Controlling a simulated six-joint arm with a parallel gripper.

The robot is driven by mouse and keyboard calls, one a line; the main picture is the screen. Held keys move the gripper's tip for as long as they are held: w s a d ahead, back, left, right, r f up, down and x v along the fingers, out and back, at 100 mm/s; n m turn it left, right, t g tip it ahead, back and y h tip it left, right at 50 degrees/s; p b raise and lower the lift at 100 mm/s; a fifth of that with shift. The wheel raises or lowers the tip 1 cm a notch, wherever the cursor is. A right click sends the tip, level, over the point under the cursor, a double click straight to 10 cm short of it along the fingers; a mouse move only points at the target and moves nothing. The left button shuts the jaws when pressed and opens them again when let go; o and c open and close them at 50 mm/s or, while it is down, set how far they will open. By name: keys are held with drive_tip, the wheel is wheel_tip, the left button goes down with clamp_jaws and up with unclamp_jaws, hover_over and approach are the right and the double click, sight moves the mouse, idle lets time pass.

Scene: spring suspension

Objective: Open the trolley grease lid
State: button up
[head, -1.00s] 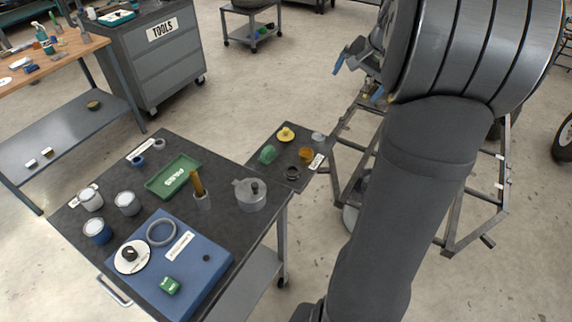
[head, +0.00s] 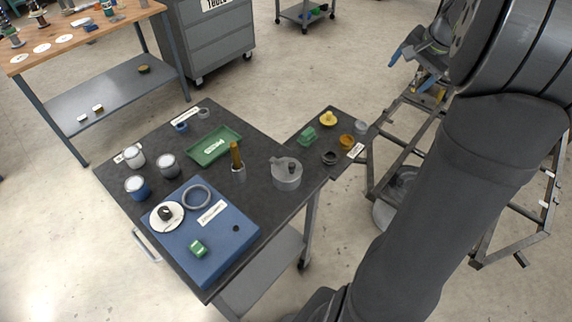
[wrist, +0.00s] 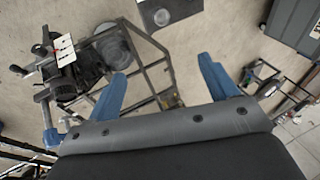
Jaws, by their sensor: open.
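Three cans stand at the trolley's left: a white-topped can (head: 134,157), a grey can (head: 168,165) and a blue can (head: 137,188). I cannot tell which vessel holds the grease. All look covered. My gripper (head: 416,66) is at the upper right, away from the trolley and partly hidden by my arm. In the wrist view its blue fingers are spread wide with nothing between them (wrist: 162,88).
A blue box (head: 208,252) with a ring, a dial and a green block fills the trolley's front. A green tray (head: 214,146) and a cup with a brown stick (head: 238,172) stand behind. A side shelf (head: 312,160) holds small parts. A metal frame (head: 505,235) stands at right.

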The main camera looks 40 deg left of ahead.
drive_tip(key=s+a+n, duration=0.1)
drive_tip(key=s+a, duration=0.1)
drive_tip(key=s+a+f+n+g, duration=0.1)
drive_tip(key=s+a, duration=0.1)
drive_tip(key=shift+f+h, duration=0.1)
drive_tip(key=shift+h, duration=0.2)
drive_tip(key=c, duration=0.7)
drive_tip(key=s+a+n, duration=0.1)
drive_tip(key=s, duration=0.1)
drive_tip(key=s+a+f+n, duration=0.1)
drive_tip(key=s+a, duration=0.1)
drive_tip(key=s+a+n, duration=0.2)
drive_tip(key=shift+s+a+f+g+h, duration=0.2)
drive_tip(key=shift+s+f+g+h, duration=0.1)
drive_tip(key=shift+f+g, duration=0.1)
drive_tip(key=n+h, duration=0.3)
drive_tip(key=n, duration=0.6)
hover_over(291, 163)
wheel_tip(291, 163, down, 3)
drive_tip(key=shift+g, duration=0.3)
wheel_tip(291, 163, down, 18)
drive_tip(key=shift+d+r, duration=0.1)
clamp_jaws()
